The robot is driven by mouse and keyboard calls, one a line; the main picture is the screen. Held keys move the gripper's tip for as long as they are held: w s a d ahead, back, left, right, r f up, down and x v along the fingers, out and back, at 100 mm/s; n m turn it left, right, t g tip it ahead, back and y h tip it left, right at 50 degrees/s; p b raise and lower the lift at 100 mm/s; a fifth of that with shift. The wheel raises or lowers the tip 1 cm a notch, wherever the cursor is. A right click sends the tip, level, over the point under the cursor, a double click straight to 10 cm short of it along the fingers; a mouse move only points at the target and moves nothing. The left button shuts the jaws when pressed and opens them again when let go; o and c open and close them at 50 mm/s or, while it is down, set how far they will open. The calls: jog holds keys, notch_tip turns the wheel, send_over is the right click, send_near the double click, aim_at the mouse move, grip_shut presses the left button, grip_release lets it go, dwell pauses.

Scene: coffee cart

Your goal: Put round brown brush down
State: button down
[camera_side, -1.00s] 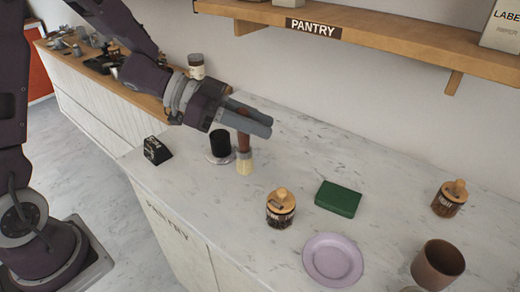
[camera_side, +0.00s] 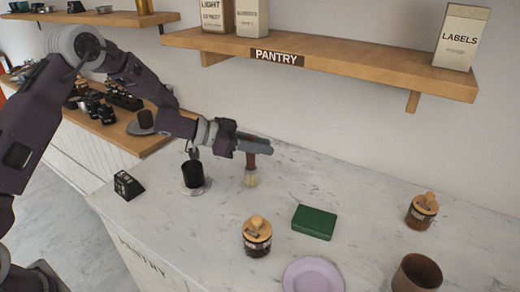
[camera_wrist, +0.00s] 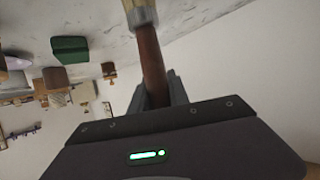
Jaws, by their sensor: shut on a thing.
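The round brush (camera_side: 251,179) has a brown handle and pale bristles that point down. My gripper (camera_side: 258,147) is shut on the brown handle, holding the brush upright over the marble counter, to the right of the black cup. The bristle end is at or just above the counter; I cannot tell whether it touches. In the wrist view the brush handle (camera_wrist: 150,60) runs out from between my gripper's fingers (camera_wrist: 158,92), with the pale ferrule at the top edge.
A black cup (camera_side: 193,173) on a saucer and a black sign (camera_side: 127,185) stand left. A wooden-lidded jar (camera_side: 257,237), green block (camera_side: 314,222), lilac plate (camera_side: 313,277), second jar (camera_side: 422,211) and brown cup (camera_side: 417,274) stand front and right. The pantry shelf (camera_side: 340,68) hangs above.

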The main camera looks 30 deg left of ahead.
jog(key=shift+f, duration=0.2)
jog(key=c, duration=1.3)
grip_release()
jog(key=shift+f, duration=0.1)
jog(key=shift+o, duration=0.2)
